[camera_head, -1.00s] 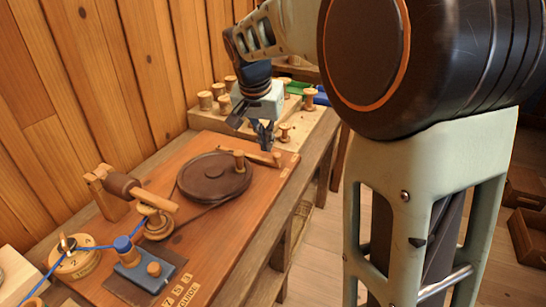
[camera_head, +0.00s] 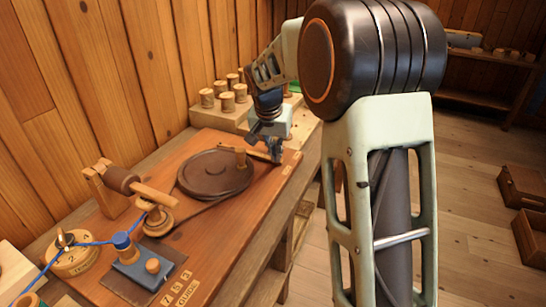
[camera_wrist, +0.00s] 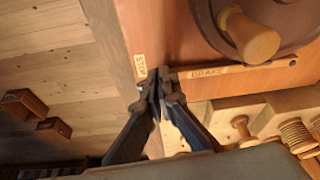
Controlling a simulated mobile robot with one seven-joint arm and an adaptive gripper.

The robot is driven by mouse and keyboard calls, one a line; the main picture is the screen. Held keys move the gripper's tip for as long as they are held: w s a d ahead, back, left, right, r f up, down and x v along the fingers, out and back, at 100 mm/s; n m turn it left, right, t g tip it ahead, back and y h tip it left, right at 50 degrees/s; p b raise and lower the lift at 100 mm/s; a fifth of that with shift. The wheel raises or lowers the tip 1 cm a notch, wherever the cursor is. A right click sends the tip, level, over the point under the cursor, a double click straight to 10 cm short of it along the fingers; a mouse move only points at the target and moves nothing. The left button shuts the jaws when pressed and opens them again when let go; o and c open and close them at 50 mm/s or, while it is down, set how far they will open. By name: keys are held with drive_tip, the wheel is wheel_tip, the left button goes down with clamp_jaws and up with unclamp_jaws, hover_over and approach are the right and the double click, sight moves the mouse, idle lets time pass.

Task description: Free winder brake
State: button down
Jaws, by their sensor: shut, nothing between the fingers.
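The winder's dark round wheel (camera_head: 214,174) lies on the reddish wooden board (camera_head: 232,222), with an upright wooden handle peg (camera_head: 240,157) on it. In the wrist view the wheel (camera_wrist: 290,25) and peg (camera_wrist: 252,38) show at the upper right. A strip lettered BRAKE (camera_wrist: 210,72) lies near the board's edge, beside the wheel. A STOP label (camera_wrist: 140,66) lies left of it. My gripper (camera_wrist: 158,78) is shut and empty, its tips between STOP and the left end of the BRAKE strip. In the head view my gripper (camera_head: 275,157) is low at the board's far right corner. Whether it touches the brake is unclear.
Wooden spools (camera_head: 226,101) stand on a block behind the board. A wooden roller (camera_head: 122,180), a blue guide block (camera_head: 140,268) and a round tension dial (camera_head: 75,262) with blue cord occupy the near left. Open floor (camera_head: 470,200) lies to the right.

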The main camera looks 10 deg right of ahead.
drive_tip(key=shift+w+d, duration=0.1)
drive_tip(key=shift+w, duration=0.05)
drive_tip(key=w+d+n+p, duration=0.1)
drive_tip(key=w, duration=0.1)
drive_tip(key=w+d+n+p, duration=0.1)
drive_tip(key=w+d+p, duration=0.1)
drive_tip(key=w+d+n+y+p, duration=0.1)
drive_tip(key=w+p, duration=0.1)
drive_tip(key=shift+w+d+r, duration=0.15)
drive_tip(key=shift+w+d, duration=0.1)
drive_tip(key=shift+w, duration=0.1)
drive_tip(key=shift+w+d+t+p, duration=0.15)
drive_tip(key=shift+w+t+p, duration=0.1)
drive_tip(key=shift+t+p, duration=0.05)
drive_tip(key=shift+d+r, duration=0.1)
